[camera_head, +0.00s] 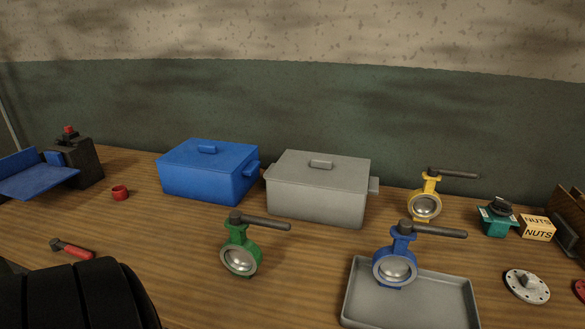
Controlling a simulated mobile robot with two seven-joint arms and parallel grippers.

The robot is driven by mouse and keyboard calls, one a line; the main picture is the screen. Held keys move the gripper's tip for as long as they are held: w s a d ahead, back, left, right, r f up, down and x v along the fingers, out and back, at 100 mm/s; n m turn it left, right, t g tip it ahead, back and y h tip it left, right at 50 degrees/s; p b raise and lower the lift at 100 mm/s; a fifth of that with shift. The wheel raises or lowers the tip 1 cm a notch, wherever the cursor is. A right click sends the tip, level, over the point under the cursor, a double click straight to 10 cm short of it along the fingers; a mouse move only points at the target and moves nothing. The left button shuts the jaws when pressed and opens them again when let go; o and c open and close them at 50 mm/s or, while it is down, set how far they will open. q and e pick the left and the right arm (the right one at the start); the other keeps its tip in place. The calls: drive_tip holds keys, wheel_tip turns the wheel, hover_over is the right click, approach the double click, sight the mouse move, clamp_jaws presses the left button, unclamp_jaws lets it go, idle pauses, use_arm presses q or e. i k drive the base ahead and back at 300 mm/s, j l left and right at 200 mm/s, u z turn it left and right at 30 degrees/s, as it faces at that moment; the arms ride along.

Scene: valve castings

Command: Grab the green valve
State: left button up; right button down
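The green valve (240,250) stands upright on the wooden table, left of the middle, with its dark lever handle pointing right. Its grey disc faces the front. A blue valve (396,262) of the same shape stands in a grey tray at the front right. A yellow valve (425,201) stands farther back on the right. No gripper fingers show in this view. A black rounded part, likely of my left arm, fills the lower left corner, left of the green valve and apart from it.
A blue lidded box (207,172) and a grey lidded box (318,190) stand behind the green valve. The grey tray (412,315) is to its right. A red-handled tool (75,250) and a red cup (120,193) lie left. A nuts box (538,227) stands right.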

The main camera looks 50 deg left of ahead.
sight(239, 240)
drive_tip(key=u, duration=1.9)
